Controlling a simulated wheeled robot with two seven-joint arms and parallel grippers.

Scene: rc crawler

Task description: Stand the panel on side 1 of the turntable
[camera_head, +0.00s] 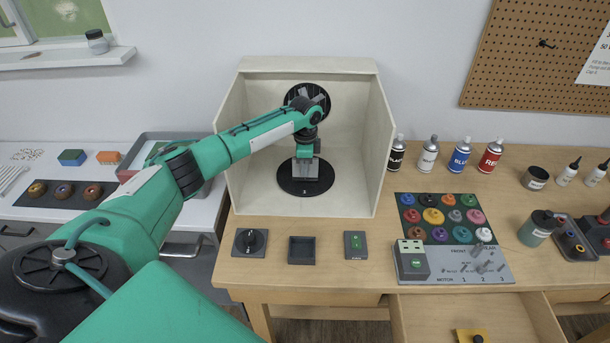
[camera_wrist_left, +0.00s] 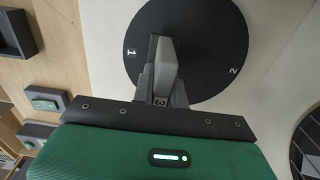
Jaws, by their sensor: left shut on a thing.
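The turntable is a black disc (camera_head: 290,189) on the floor of the pale booth. In the left wrist view it (camera_wrist_left: 215,40) carries a white 1 at its left and a 2 at its right. My left gripper (camera_head: 305,158) points down over the disc. In the left wrist view its grey fingers (camera_wrist_left: 161,88) are shut on a grey piece, seemingly the panel (camera_wrist_left: 165,60), seen nearly end-on. The piece is above the disc, near the number 1; I cannot tell whether it touches. The fingers hide part of it. My right gripper is not in view.
The booth's side walls (camera_head: 376,150) and back close in around my arm. A knob box (camera_head: 250,242), a dark square tray (camera_head: 301,250) and a green-button box (camera_head: 355,244) sit in front. Spray cans (camera_head: 428,155) and a mat of coloured caps (camera_head: 437,236) are at right. A drawer (camera_head: 520,318) is open.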

